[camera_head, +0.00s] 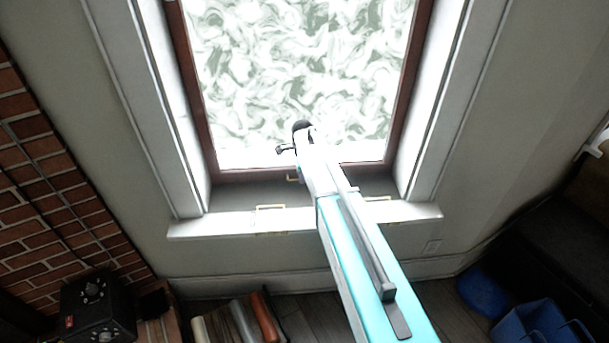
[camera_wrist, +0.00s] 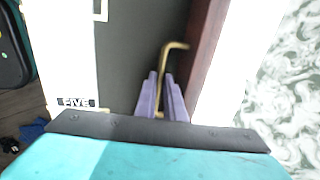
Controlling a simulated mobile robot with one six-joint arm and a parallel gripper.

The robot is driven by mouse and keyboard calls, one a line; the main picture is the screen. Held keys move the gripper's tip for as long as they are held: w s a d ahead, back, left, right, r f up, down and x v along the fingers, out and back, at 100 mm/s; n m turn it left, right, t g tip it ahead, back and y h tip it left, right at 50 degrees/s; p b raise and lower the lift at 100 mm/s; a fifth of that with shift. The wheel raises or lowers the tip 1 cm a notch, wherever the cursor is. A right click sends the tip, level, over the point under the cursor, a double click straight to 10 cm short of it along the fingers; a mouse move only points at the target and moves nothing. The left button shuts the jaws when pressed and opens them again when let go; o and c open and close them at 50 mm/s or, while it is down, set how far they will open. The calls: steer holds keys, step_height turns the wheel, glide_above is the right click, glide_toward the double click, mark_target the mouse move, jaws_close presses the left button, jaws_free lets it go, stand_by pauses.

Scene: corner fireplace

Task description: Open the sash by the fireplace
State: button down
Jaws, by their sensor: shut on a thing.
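The sash is a window with a dark reddish-brown wooden frame (camera_head: 190,90) and swirl-patterned glass (camera_head: 300,60), set in a white recess. A small brass handle (camera_head: 293,179) shows at its bottom rail, partly hidden by my arm. In the wrist view the brass handle (camera_wrist: 176,45) is a bent bar beside the brown frame (camera_wrist: 204,50). My gripper (camera_wrist: 161,78) has its two purple fingers closed around the handle's shaft. In the head view my arm hides the fingers. The sash looks in line with its frame; I cannot tell whether it is slightly raised.
A white sill (camera_head: 220,225) with brass fittings (camera_head: 270,207) juts out below the window. Brick (camera_head: 45,160) stands at left, with a black box (camera_head: 95,305) below. Rolled items (camera_head: 243,322) lie under the sill. A blue bin (camera_head: 535,322) and dark furniture are at right.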

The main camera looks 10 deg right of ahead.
mark_target(302, 114)
steer(key=shift+w+d+r, duration=0.1)
steer(key=shift+w+d, duration=0.1)
steer(key=shift+d, duration=0.05)
steer(key=shift+a+r, duration=0.1)
steer(key=shift+r, duration=0.3)
step_height(302, 114, up, 26)
steer(key=p, duration=0.5)
steer(key=shift+a+r, duration=0.1)
steer(key=shift+r, duration=0.1)
steer(key=c, duration=1.8)
jaws_free()
steer(key=shift+c, duration=0.2)
steer(key=shift+f, duration=0.1)
steer(key=shift+s, duration=0.1)
